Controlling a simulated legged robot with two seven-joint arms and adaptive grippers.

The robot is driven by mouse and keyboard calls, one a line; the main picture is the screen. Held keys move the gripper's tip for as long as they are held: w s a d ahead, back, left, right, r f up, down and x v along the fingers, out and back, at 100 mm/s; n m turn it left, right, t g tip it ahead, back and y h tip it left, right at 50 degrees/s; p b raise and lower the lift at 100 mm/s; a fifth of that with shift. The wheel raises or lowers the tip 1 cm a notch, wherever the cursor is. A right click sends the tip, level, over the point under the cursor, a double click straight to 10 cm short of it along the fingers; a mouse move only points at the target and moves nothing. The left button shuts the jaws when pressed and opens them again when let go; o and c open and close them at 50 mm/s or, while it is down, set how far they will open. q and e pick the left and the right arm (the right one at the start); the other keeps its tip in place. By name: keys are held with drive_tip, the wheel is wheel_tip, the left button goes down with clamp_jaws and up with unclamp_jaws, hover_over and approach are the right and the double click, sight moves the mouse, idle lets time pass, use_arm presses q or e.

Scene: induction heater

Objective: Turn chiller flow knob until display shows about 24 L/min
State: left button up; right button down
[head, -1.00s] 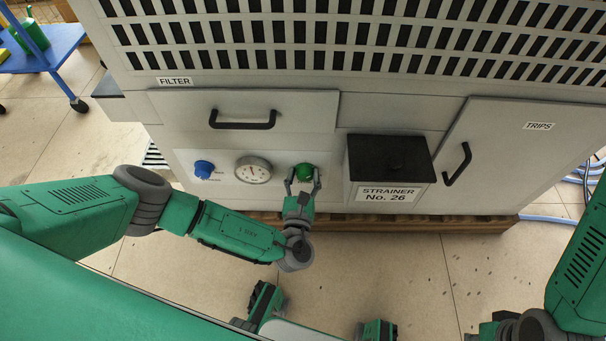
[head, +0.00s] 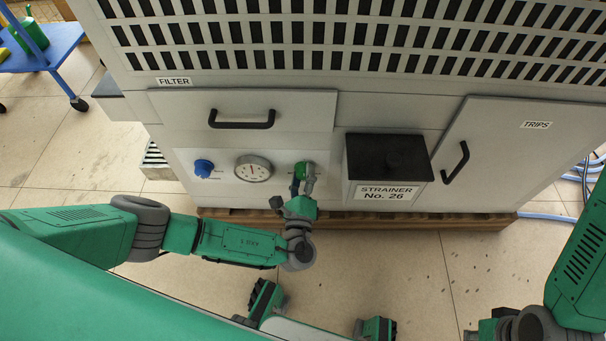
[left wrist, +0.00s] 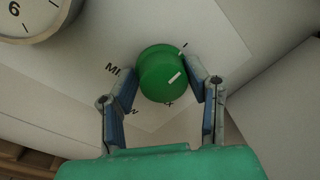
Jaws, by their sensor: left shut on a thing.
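The green knob (head: 298,172) sits on the light front panel, right of a round dial gauge (head: 253,169). My left gripper (head: 303,182) is at the knob, shut on it. In the left wrist view the knob (left wrist: 160,76) sits between the two fingers, with a white pointer line on its face. Part of a "MI" label shows left of it there. The gauge needle points roughly upward, but its numbers are too small to read. I see no flow display with a legible L/min value. My right gripper is not clearly in view; only its arm (head: 580,255) shows at right.
A blue knob (head: 203,168) is left of the gauge. A dark strainer box (head: 388,160) juts out right of the green knob. The FILTER drawer handle (head: 242,120) is above. The TRIPS door handle (head: 457,163) is farther right.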

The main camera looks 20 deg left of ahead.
use_arm(q)
drive_tip(key=n+b, duration=0.1)
drive_tip(key=n, duration=0.5)
drive_tip(key=shift+d+y, duration=0.1)
drive_tip(key=shift+y, duration=0.3)
drive_tip(key=o, duration=1)
drive_tip(key=shift+r, duration=0.1)
drive_tip(key=shift+o, duration=0.2)
drive_tip(key=shift+s, duration=0.1)
drive_tip(key=shift+s, duration=0.25)
drive_tip(key=v, duration=0.6)
drive_tip(key=shift+s, duration=0.4)
drive_tip(key=shift+d, duration=0.1)
